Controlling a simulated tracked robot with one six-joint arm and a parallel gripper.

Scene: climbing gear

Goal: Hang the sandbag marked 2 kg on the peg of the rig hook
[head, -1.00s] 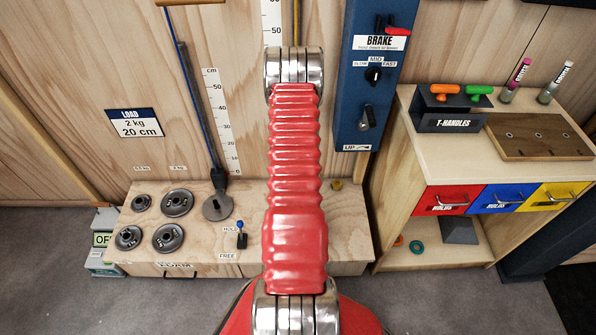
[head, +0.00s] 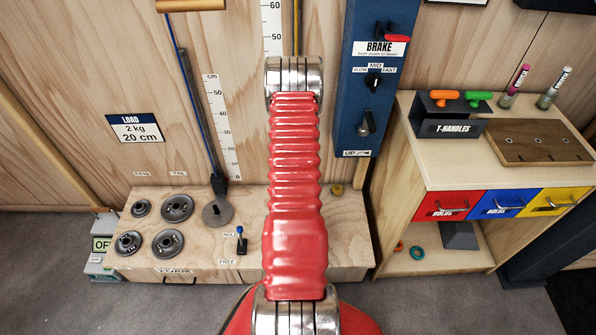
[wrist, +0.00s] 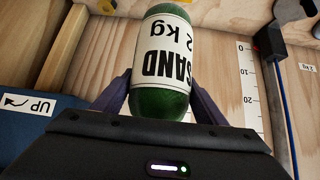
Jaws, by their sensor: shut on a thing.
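The sandbag (wrist: 163,60), a green cylinder with a white label reading "SAND 2 kg", shows upside down in the wrist view. My gripper (wrist: 160,98) is shut on it, with one dark finger at each side. In the head view my red arm hides the gripper and the bag. The block also shows at the upper right of the wrist view (wrist: 269,42), apart from the bag. I cannot make out a peg on it.
A low wooden bench (head: 200,262) carries several grey weight discs (head: 177,208) and a small hold/free lever (head: 241,240). A blue brake panel (head: 372,80) stands right of my arm. A wooden cabinet (head: 470,165) with T-handles and coloured drawers stands further right. Grey floor is clear in front.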

